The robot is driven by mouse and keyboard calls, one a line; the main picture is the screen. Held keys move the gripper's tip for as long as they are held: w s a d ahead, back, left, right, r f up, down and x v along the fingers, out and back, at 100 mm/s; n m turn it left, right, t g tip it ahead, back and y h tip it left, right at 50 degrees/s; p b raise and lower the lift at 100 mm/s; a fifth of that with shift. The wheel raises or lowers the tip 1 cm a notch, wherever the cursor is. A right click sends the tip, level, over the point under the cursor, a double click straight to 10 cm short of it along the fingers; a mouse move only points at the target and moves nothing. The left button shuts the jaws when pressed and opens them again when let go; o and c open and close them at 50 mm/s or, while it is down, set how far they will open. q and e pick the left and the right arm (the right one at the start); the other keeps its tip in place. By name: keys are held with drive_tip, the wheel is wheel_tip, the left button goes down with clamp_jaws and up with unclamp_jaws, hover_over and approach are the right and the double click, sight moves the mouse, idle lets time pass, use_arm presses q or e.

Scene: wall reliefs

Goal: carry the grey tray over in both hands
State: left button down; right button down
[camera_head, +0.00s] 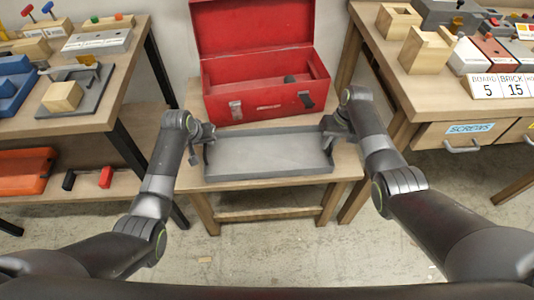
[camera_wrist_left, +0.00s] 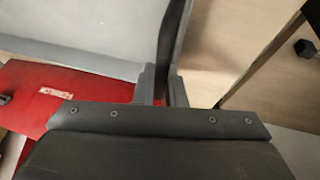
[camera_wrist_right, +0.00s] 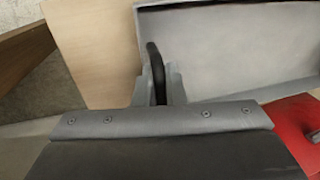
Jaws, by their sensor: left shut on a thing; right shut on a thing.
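The grey tray (camera_head: 270,157) is a shallow, empty rectangle at the small wooden table, in front of the red toolbox. My left gripper (camera_head: 205,138) is at its left end, and my right gripper (camera_head: 335,130) is at its right end. In the left wrist view my left gripper (camera_wrist_left: 163,88) is shut on the tray's end, with the tray floor (camera_wrist_left: 90,30) to the left. In the right wrist view my right gripper (camera_wrist_right: 155,85) is shut on a dark handle at the tray's other end. I cannot tell whether the tray touches the tabletop.
The open red toolbox (camera_head: 265,85) stands close behind the tray on the small table (camera_head: 285,192). A workbench with blocks (camera_head: 85,115) is at the left. Another with a drawer labelled screws (camera_head: 465,135) is at the right.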

use_arm(q)
drive_tip(key=c, duration=1.5)
unclamp_jaws()
use_arm(e)
drive_tip(key=c, duration=1.5)
unclamp_jaws()
drive_tip(key=shift+f, duration=0.1)
drive_tip(key=shift+d+r, duration=0.1)
drive_tip(key=shift+r, duration=0.3)
use_arm(q)
drive_tip(key=v, duration=1.2)
use_arm(e)
wheel_tip(320, 180, up, 11)
drive_tip(key=d, duration=0.2)
use_arm(q)
drive_tip(key=shift+s+f, duration=0.1)
use_arm(e)
drive_tip(key=shift+w, duration=0.1)
